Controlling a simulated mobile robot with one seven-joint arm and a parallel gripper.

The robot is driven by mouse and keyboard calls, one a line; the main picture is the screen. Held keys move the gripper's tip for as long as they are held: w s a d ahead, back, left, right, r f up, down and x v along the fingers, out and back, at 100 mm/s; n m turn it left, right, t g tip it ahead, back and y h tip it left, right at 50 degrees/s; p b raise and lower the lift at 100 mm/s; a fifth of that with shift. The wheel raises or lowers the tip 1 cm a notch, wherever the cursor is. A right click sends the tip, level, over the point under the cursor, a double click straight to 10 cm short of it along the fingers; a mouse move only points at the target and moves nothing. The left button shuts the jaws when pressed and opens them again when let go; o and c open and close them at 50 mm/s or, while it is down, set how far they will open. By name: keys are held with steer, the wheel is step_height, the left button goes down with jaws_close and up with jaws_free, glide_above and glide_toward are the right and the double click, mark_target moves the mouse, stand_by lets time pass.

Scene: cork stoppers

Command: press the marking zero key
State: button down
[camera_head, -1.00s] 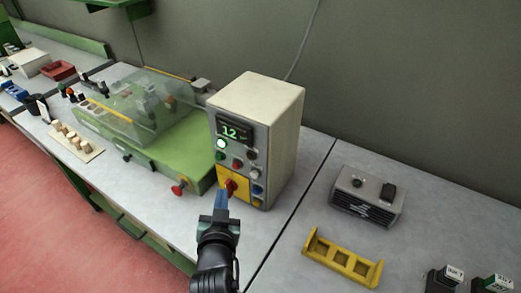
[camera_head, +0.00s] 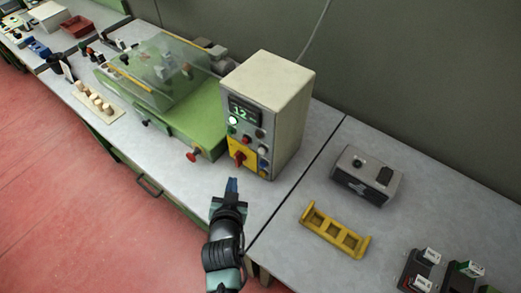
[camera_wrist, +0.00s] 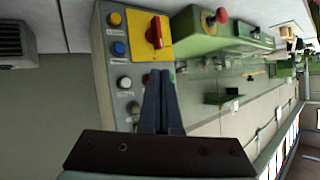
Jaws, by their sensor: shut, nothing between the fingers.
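The control box (camera_head: 286,107) is a cream cabinet with a grey front panel, a lit display reading 12 (camera_head: 242,113), and small coloured buttons. A red rotary switch (camera_head: 239,158) sits on a yellow plate. In the wrist view the panel is turned sideways, with the red switch (camera_wrist: 155,32), a yellow button (camera_wrist: 115,18), a blue button (camera_wrist: 119,48) and a white button (camera_wrist: 124,82). The labels are too small to read, so I cannot tell which is the marking zero key. My gripper (camera_head: 232,182) is shut and empty, in front of the panel and apart from it.
A green machine with a clear cover (camera_head: 160,70) stands left of the box, with a red knob (camera_head: 194,155) at its front. A yellow holder (camera_head: 335,232) and a grey device (camera_head: 366,176) lie to the right. Bench is clear between box and holder.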

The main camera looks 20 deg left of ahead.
mark_target(261, 151)
steer(key=w+d+b, duration=0.3)
steer(key=w, duration=0.5)
steer(key=shift+w, duration=0.15)
stand_by(2.0)
steer(key=shift+w+d+b, duration=0.15)
steer(key=shift+w+b, duration=0.2)
steer(key=shift+w, duration=0.05)
steer(key=shift+w+d+b, duration=0.2)
steer(key=shift+w+b, duration=0.1)
steer(key=shift+w, duration=0.1)
stand_by(0.6)
steer(key=shift+s, duration=0.1)
steer(key=shift+s+a+p, duration=0.35)
steer(key=shift+s+p, duration=0.25)
steer(key=shift+s, duration=0.1)
